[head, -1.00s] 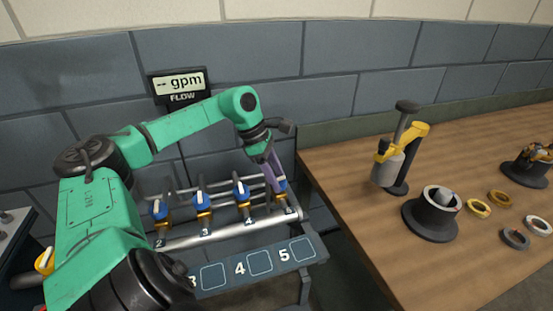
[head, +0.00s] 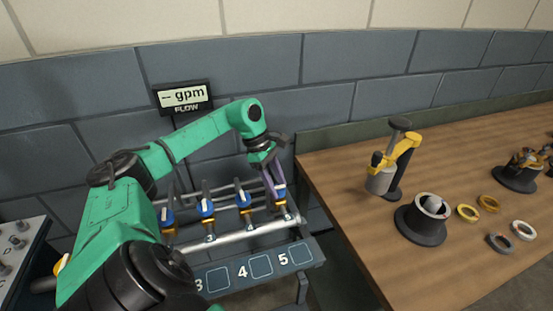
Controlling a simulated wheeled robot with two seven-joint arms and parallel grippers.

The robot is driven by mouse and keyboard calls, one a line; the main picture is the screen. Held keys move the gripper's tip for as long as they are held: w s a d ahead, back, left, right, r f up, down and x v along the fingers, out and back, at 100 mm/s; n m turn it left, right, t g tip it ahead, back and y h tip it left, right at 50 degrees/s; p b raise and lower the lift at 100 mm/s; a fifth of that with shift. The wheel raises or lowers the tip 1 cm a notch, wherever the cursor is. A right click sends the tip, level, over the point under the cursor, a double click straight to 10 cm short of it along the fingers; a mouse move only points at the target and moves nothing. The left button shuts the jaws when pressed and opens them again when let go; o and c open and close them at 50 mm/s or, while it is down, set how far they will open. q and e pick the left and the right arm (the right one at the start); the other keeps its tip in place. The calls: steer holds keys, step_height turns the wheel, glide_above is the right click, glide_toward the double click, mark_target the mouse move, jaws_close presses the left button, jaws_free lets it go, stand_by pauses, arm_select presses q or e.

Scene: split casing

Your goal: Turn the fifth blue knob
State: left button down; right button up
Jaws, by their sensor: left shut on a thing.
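A row of blue knobs on brass valves stands along a grey pipe rack under the flow display. The rightmost one, the fifth blue knob (head: 281,193), is above the plate marked 5 (head: 283,259). My left gripper (head: 279,194) reaches down to it from above, its purple fingers shut on the knob and partly hiding it. Other blue knobs stand to its left: one beside it (head: 243,199), one further along (head: 206,207) and one near my arm (head: 167,217). My right gripper is not in view.
A wooden bench (head: 345,190) on the right carries a yellow-handled device (head: 390,165), a black-based cup (head: 425,220) and several rings. A grey panel (head: 18,255) is at the far left.

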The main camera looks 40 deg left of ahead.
arm_select(q)
steer(key=shift+c, duration=1.5)
jaws_free()
steer(key=shift+a+r, duration=0.15)
steer(key=shift+r, duration=0.15)
steer(key=p+v, duration=0.1)
steer(key=v, duration=1.2)
steer(key=shift+a+r, duration=0.2)
steer(key=shift+r, duration=0.1)
steer(key=shift+s, duration=0.15)
